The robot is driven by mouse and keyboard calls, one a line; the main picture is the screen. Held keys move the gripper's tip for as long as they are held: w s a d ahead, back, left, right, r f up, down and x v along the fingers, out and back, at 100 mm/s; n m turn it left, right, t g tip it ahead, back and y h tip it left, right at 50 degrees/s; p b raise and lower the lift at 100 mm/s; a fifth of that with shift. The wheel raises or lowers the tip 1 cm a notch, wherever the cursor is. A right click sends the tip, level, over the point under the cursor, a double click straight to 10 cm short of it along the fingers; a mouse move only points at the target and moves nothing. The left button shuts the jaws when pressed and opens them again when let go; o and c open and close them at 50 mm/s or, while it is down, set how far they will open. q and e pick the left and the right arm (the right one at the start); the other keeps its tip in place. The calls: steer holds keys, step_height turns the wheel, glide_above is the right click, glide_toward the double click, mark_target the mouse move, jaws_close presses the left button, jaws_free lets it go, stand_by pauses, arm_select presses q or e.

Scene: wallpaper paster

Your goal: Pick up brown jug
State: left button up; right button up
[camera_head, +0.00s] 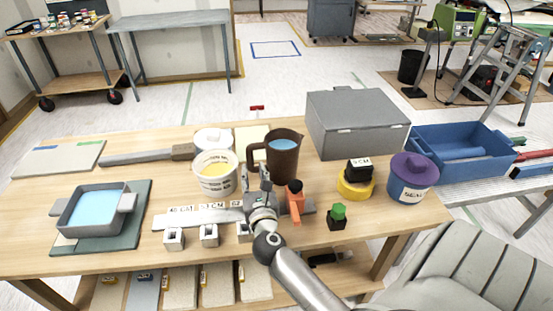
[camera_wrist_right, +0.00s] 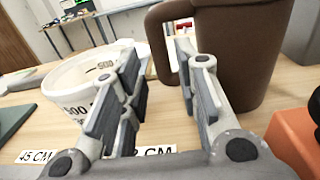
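The brown jug (camera_head: 283,160) stands upright on the wooden table, with blue liquid inside and its handle on the left. In the right wrist view the jug (camera_wrist_right: 238,50) fills the upper right, and its handle (camera_wrist_right: 158,45) shows in the gap between my fingers. My right gripper (camera_head: 259,180) is in front of the jug, just below its handle in the head view. In the wrist view its two fingers (camera_wrist_right: 158,75) are apart with nothing gripped; the right finger covers part of the jug. I cannot tell whether the fingertips reach the handle. My left gripper is not in view.
A white bucket (camera_head: 215,183) stands close left of the jug and also shows in the wrist view (camera_wrist_right: 70,92). An orange tool (camera_head: 295,204) lies close right of my gripper. A grey box (camera_head: 357,128) stands behind right. A yellow tape roll (camera_head: 352,187) is further right.

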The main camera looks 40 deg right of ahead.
mark_target(250, 160)
steer(key=x, duration=0.8)
steer(key=shift+a+f, duration=0.15)
steer(key=shift+f, duration=0.25)
steer(key=shift+c, duration=0.4)
jaws_close()
steer(key=shift+r, duration=0.25)
